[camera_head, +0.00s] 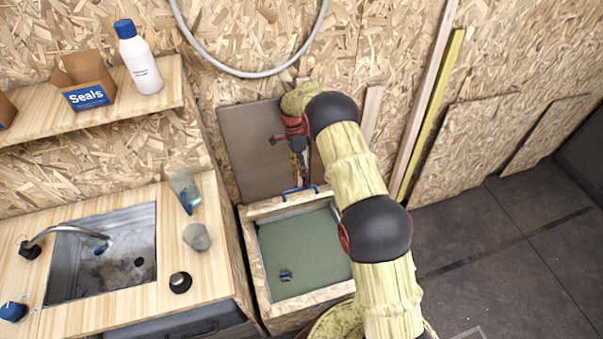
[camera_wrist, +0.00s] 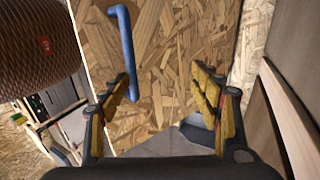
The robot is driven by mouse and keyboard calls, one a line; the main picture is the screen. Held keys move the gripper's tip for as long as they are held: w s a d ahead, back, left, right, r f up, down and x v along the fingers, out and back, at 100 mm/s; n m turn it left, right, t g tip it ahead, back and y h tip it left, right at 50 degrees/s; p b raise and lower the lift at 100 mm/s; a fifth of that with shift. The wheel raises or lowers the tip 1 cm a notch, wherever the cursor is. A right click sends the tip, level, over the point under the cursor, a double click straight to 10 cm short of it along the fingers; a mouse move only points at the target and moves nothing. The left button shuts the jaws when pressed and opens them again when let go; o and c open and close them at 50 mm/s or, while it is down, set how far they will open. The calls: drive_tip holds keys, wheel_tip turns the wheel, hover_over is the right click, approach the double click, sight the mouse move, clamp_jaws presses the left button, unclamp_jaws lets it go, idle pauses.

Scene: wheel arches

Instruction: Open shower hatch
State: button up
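The hatch appears to be the wooden panel (camera_head: 268,208) at the back edge of a box with a green floor. A blue bar handle (camera_head: 301,189) is on it. In the wrist view the OSB panel (camera_wrist: 165,70) fills the middle, and the blue handle (camera_wrist: 125,45) stands left of centre. My gripper (camera_head: 298,172) is above the handle. In the wrist view my gripper (camera_wrist: 162,88) is open with nothing between its fingers. The left fingertip overlaps the handle's lower end; I cannot tell whether they touch.
The green-floored box (camera_head: 258,270) has a small dark object (camera_head: 286,276) inside. A sink counter (camera_head: 215,265) stands to its left, with a shelf (camera_head: 165,95) above. A grey-brown panel (camera_head: 250,150) is behind my gripper. The dark floor (camera_head: 510,250) at right is clear.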

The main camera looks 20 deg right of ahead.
drive_tip(key=shift+c, duration=0.8)
drive_tip(key=shift+w+r, duration=0.1)
drive_tip(key=shift+r, duration=0.05)
drive_tip(key=shift+c, duration=0.4)
drive_tip(key=shift+r, duration=0.35)
drive_tip(key=shift+c, duration=0.7)
wheel_tip(320, 180, up, 10)
drive_tip(key=shift+f, duration=0.2)
